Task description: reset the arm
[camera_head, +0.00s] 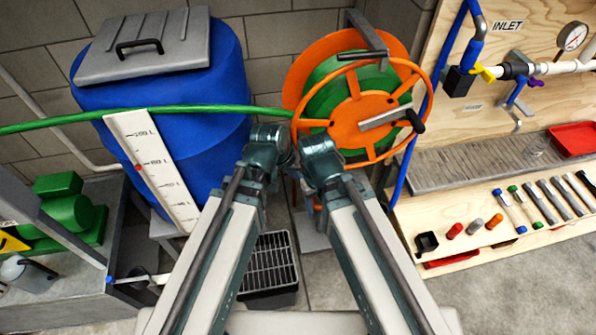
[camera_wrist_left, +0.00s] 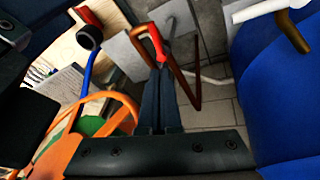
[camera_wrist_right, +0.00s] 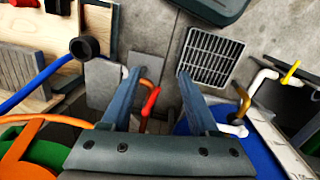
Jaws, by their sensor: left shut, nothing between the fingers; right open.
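Both my arms reach forward in the head view, with their wrists close together in front of the hose reel. My left gripper (camera_wrist_left: 160,85) is shut and empty in the left wrist view, its two dark fingers together, pointing toward the floor. My right gripper (camera_wrist_right: 153,85) is open and empty in the right wrist view, with a clear gap between its fingers. A copper pipe with a red handle (camera_wrist_right: 150,102) shows beyond that gap, apparently lower down. The fingers of both grippers are hidden behind the wrists in the head view.
A blue barrel (camera_head: 225,95) stands left and an orange hose reel (camera_head: 300,90) with green hose ahead. A wooden workbench (camera_head: 500,250) with small parts and a red tray (camera_head: 574,138) is right. A black floor grate (camera_head: 268,265) lies between my arms.

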